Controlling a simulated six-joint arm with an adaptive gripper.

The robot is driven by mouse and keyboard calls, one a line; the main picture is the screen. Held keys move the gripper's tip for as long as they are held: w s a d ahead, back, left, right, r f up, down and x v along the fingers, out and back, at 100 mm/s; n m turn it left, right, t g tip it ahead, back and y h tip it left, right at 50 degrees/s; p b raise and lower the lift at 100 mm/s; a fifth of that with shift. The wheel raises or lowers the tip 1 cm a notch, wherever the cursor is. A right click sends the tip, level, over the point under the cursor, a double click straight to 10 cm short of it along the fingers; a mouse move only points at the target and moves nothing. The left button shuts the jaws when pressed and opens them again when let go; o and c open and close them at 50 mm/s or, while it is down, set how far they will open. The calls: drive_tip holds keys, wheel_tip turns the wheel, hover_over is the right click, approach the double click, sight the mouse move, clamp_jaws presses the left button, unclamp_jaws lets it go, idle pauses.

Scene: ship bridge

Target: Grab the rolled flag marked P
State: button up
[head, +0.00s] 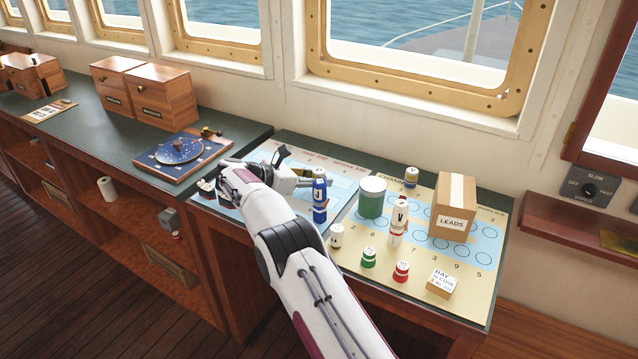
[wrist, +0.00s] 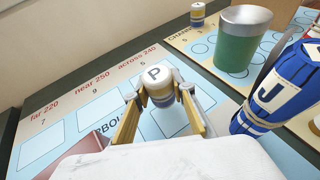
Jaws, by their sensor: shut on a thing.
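The rolled flag marked P (wrist: 157,78) is a short roll with a white top bearing a dark P and yellowish and dark bands below. My gripper (wrist: 158,98) has its two yellow-sided fingers closed on either side of it, over the pale blue chart. In the head view my gripper (head: 290,172) is beside a blue rolled flag marked J (head: 320,196), and I cannot clearly make out the P flag there. The J flag also shows close on the right in the wrist view (wrist: 275,98), apart from the fingers.
A green can (head: 371,198), a roll marked V (head: 400,212), a LEADS box (head: 453,208) and several small rolls stand on the right chart. A navigation board (head: 180,155) lies left of my arm. A window wall bounds the back.

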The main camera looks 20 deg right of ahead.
sight(319, 170)
wheel_tip(319, 170, up, 8)
drive_tip(key=shift+r, duration=0.1)
idle(0.4)
